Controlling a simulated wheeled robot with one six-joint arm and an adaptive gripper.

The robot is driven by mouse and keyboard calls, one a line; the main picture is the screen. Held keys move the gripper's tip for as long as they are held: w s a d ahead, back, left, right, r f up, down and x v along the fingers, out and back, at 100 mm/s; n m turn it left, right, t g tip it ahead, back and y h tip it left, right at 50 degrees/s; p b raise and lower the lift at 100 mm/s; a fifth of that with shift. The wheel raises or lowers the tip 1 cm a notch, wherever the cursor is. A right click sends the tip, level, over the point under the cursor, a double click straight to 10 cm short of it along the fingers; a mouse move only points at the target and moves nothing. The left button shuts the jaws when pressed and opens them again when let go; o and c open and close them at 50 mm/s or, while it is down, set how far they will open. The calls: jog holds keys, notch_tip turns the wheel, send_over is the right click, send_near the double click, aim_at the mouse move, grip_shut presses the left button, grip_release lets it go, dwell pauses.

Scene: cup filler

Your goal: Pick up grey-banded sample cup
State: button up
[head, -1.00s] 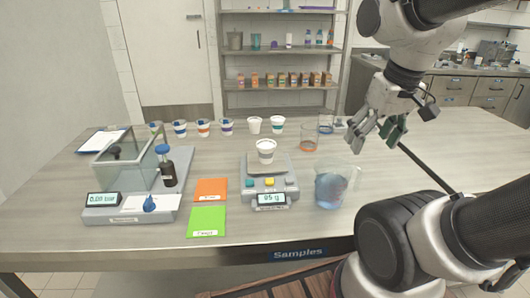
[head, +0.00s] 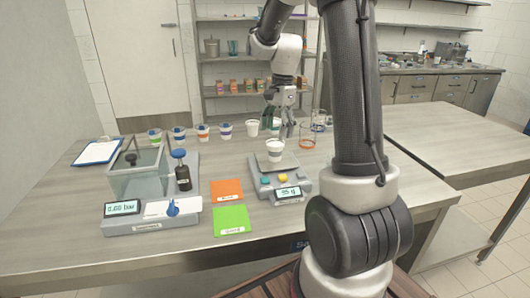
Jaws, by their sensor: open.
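Several small white sample cups stand in a row at the back of the bench. The cup (head: 252,128) second from the row's right end looks nearly plain; a pale grey band on it is too small to confirm. Another white cup (head: 275,151) with a faint band stands on the scale (head: 287,185). My gripper (head: 281,123) is open and empty, pointing down behind the scale, near the row's right end. Its fingers partly cover the rightmost cup of the row. I cannot tell whether they touch it.
Glass beakers with orange (head: 307,141) and blue rims stand right of my gripper. My arm covers the bench's right part.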

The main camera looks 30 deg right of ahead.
aim_at(276, 142)
jog(key=shift+m, duration=0.4)
jog(key=shift+f, duration=0.2)
notch_tip(276, 142, down, 8)
jog(key=shift+s+a+r, duration=0.1)
jog(key=shift+a+r, duration=0.05)
jog(key=shift+r, duration=0.1)
jog(key=shift+c, duration=0.4)
